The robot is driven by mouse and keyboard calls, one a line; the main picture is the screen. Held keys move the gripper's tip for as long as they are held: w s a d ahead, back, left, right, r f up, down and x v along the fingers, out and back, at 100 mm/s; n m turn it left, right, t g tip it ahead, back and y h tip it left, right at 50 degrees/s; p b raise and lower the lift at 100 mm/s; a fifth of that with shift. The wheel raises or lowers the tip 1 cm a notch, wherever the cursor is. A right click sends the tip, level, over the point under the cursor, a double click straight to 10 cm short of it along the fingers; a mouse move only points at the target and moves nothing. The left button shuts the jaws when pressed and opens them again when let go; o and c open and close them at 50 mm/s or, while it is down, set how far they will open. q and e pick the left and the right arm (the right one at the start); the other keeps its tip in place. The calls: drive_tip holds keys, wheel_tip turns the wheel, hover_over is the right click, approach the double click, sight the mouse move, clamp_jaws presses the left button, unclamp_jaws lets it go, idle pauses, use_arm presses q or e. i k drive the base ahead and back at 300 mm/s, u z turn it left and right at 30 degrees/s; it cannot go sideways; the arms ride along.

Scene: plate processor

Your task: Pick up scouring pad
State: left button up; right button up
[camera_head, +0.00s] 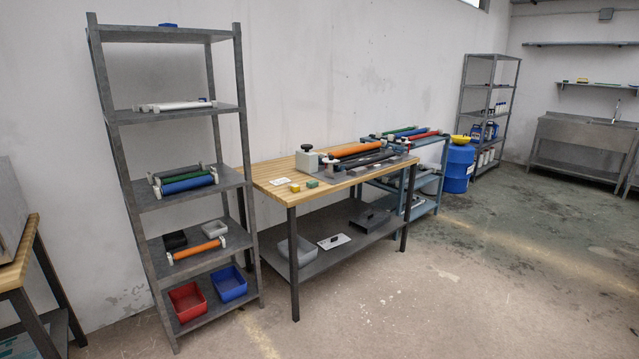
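No object is plainly recognisable as the scouring pad at this distance. A small green block (312,184) lies near the front edge of the wooden-topped table (268,176), beside a small yellow block (295,188). Another small green and yellow item (582,80) lies on the wall shelf above the sink at the far right. Any of these could be a pad or sponge; they are too small to tell. Neither of my grippers is in view.
A grey shelf rack (176,197) with rollers and bins stands left of the table. A roller machine (356,155) sits on the table. A blue barrel (457,168) and a sink unit (580,146) stand farther right. The floor (420,290) in front is clear.

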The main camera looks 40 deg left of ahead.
sight(313, 184)
drive_tip(key=i, duration=1.25)
drive_tip(key=u, duration=1.55)
